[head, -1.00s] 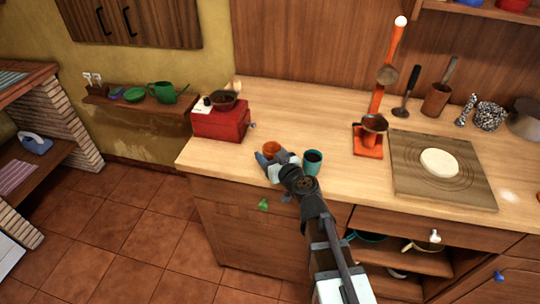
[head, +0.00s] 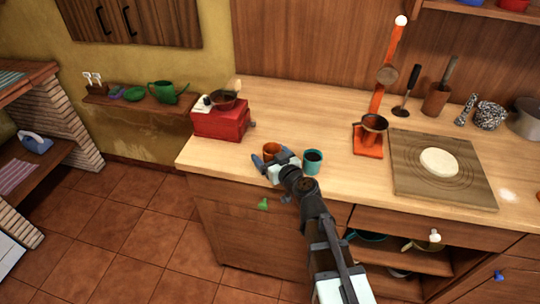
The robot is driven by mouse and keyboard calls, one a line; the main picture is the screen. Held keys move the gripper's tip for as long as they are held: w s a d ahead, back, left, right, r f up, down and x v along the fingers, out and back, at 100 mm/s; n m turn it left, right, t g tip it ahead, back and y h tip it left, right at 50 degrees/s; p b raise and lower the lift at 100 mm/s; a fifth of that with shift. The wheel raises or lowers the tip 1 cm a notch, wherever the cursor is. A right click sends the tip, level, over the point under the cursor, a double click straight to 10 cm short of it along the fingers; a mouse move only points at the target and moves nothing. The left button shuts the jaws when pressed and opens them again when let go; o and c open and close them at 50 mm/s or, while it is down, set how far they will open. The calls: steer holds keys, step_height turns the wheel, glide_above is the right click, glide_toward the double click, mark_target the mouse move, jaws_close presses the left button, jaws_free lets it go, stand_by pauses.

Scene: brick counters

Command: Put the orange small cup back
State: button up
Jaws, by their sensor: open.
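The orange small cup (head: 271,149) stands upright on the wooden counter near its front left edge, partly hidden behind my gripper. My gripper (head: 270,160) is open at the cup, with one finger showing on the cup's left side; the other finger is hard to make out. Whether the fingers touch the cup cannot be told. A teal cup (head: 313,162) with dark contents stands just right of my gripper.
A red box-shaped grinder (head: 221,121) stands at the counter's left end. An orange stand (head: 369,141) and a wooden board (head: 442,180) with dough (head: 439,162) are to the right. A wall shelf (head: 139,104) holds green items. Counter behind the cups is clear.

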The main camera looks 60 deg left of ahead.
steer(key=shift+r, duration=0.15)
steer(key=d, duration=0.3)
steer(key=d+r, duration=0.1)
steer(key=d, duration=0.3)
steer(key=shift+s+d+r, duration=0.2)
steer(key=shift+o, duration=0.4)
